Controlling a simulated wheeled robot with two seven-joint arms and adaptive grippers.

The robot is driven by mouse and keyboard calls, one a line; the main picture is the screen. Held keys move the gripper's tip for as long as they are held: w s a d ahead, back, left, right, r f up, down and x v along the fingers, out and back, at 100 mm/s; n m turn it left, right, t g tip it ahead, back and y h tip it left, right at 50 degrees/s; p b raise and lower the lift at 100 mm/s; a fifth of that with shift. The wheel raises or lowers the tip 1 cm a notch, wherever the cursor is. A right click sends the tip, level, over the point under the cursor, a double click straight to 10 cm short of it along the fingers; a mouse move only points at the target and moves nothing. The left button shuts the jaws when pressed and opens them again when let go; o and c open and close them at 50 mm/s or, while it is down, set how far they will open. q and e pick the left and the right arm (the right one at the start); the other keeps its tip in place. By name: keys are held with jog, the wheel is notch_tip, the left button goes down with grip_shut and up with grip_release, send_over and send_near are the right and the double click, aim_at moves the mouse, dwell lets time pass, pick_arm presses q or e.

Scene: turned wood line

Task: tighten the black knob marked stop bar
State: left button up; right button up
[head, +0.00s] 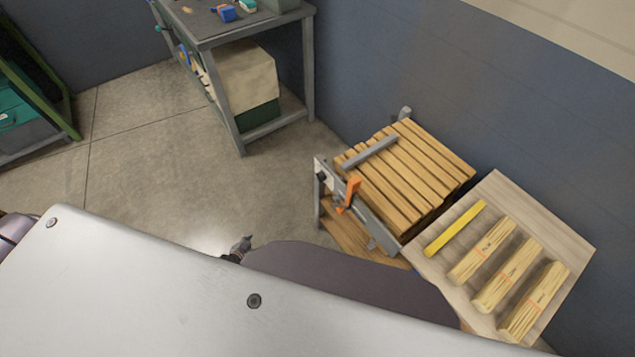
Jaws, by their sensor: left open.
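No black knob marked stop bar can be made out in the head view. A grey metal bar (370,153) lies across the wooden slats at the right; I cannot tell whether it is the stop bar. An orange handle (348,194) stands at the near left end of that slatted stand. A small dark part of my left gripper (240,249) shows past the edge of my pale body cover, over the floor and well left of the stand. It is open, and most of it is hidden. My right gripper is not in view.
A pale board (578,249) beside the slats (425,165) holds a yellow stick (455,228) and several labelled wood pieces. A grey workbench (226,31) stands at the back against the blue wall. A green-framed rack (44,88) is at far left. The floor (150,165) between is clear.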

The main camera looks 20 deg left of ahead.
pick_arm(q)
jog(key=w+r+t+h+b, duration=0.1)
jog(key=w+r+t+b, duration=0.2)
jog(key=w, duration=0.5)
jog(key=m+t+h+b, duration=0.35)
jog(key=h+b, duration=0.55)
jog(key=b, duration=0.7)
send_near(321, 177)
jog(key=shift+m+g, duration=0.35)
jog(key=shift+m, duration=0.1)
jog(key=shift+s+a+f, duration=0.25)
jog(key=shift+s+a, duration=0.55)
jog(key=shift+a, duration=0.3)
jog(key=shift+s+a+f, duration=0.25)
jog(key=shift+s+a, duration=0.6)
jog(key=shift+a, duration=0.2)
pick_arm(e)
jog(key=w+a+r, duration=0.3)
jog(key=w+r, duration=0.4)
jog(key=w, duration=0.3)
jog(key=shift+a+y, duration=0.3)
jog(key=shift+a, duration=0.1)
pick_arm(q)
jog(key=shift+w+d, duration=0.1)
jog(key=shift+w, duration=0.05)
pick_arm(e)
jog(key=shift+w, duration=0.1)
